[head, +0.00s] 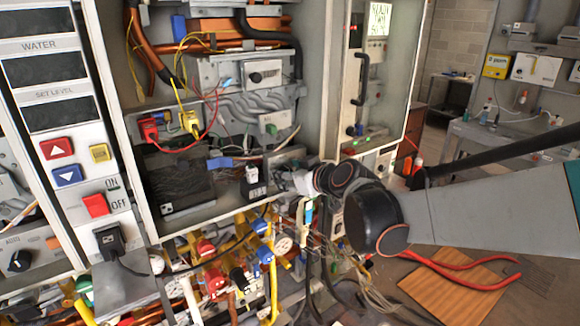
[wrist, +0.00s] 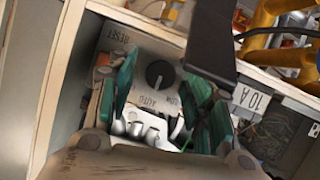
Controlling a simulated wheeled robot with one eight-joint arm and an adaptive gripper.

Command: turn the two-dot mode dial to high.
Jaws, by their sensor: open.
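A round black dial (wrist: 160,74) with a pale pointer mark sits on a light grey panel in the wrist view. Lettering that reads like AUTO is printed beside it; other lettering is hard to read. I cannot make out two dots on it. My gripper (wrist: 158,90) is open, with green-padded fingers on either side of the dial. I cannot tell whether they touch it. In the head view my gripper (head: 290,182) is small, at the cabinet's lower right edge, and its fingertips and the dial there are hidden or unclear.
A black block (wrist: 212,40) stands close beside the right finger, near a 10 A label (wrist: 250,99). Yellow pipes and valves (head: 265,255) and loose wires crowd the space below. Another black knob (head: 257,77) is higher in the cabinet, and one marked AUTO (head: 20,260) is far left.

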